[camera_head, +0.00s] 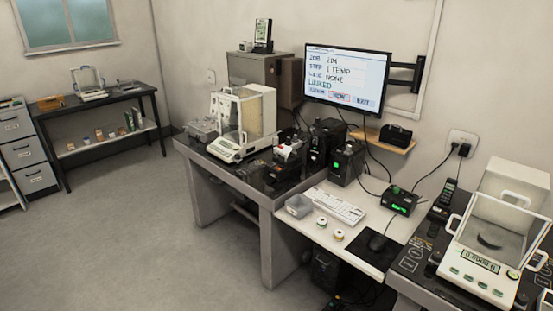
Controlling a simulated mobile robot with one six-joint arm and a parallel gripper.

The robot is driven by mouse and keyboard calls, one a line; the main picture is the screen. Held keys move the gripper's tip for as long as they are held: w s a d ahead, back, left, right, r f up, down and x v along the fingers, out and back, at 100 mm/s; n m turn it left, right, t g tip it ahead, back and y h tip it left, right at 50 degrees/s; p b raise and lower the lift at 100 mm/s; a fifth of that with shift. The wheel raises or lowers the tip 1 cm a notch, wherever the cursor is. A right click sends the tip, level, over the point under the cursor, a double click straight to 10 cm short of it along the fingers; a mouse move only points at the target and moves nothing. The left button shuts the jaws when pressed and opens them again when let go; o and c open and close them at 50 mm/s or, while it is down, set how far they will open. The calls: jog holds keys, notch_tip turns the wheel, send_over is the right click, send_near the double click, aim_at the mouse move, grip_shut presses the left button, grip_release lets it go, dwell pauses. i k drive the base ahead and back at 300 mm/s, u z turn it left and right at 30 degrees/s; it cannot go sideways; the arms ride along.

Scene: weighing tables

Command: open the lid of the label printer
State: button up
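No device is clearly marked as the label printer, and I cannot tell for certain which one it is. Two upright black machines, one at the back (325,141) and one nearer with small green lights (347,163), stand below the wall screen. A low black device with a lit green display (400,201) sits on the white desk to their right. A small black box (396,134) sits on a wooden wall shelf. I cannot make out an open lid on any of them. My gripper is not in view.
Balances stand at left (243,124) and right (480,262). Cables hang behind the desk. The floor at left (130,230) is clear.

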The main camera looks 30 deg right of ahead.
aim_at(288, 158)
jog(key=z, duration=0.15)
jog(key=i, duration=0.95)
jog(key=u, duration=0.1)
